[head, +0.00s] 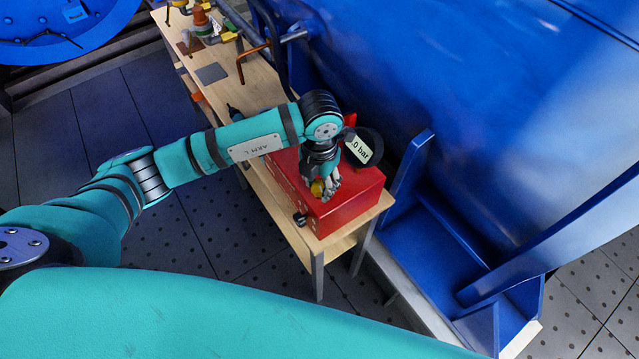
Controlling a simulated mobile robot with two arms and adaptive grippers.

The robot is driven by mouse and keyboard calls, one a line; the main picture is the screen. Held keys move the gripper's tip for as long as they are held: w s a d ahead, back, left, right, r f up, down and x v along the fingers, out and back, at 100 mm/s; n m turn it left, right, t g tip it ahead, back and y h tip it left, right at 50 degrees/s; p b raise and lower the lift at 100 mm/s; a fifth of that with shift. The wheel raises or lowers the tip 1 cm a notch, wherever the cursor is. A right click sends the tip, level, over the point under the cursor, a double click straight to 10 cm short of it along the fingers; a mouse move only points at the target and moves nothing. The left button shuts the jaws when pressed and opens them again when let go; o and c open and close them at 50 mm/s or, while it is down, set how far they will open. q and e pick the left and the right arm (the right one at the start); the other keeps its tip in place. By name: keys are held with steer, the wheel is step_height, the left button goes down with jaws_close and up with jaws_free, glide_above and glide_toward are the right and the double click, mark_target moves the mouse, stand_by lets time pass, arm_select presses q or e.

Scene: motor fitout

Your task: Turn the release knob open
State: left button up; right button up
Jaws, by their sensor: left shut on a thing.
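A red box (345,207) stands at the near end of the wooden bench. My left gripper (325,190) reaches down onto the top of the box. It is shut on a small yellow knob (317,187), which its fingers partly cover. Whether the knob is turned cannot be told. A black knob (299,219) sticks out of the box's front side, apart from the gripper. My right gripper does not show.
The wooden bench (259,97) runs back to the upper left, with a grey plate (211,73), a copper-coloured pipe (252,60) and valve fittings (202,22) on it. A large blue tank (430,70) stands close along its right side. The dark floor (100,110) at left is clear.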

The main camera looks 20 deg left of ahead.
mark_target(320, 186)
arm_select(q)
steer(key=n, duration=0.4)
steer(key=shift+n+b, duration=0.3)
steer(key=shift+b, duration=0.05)
steer(key=shift+w+r+n, duration=0.1)
steer(key=shift+n, duration=2.2)
steer(key=o, duration=1.1)
steer(key=shift+o, duration=0.2)
steer(key=shift+r, duration=0.1)
step_height(320, 186, up, 12)
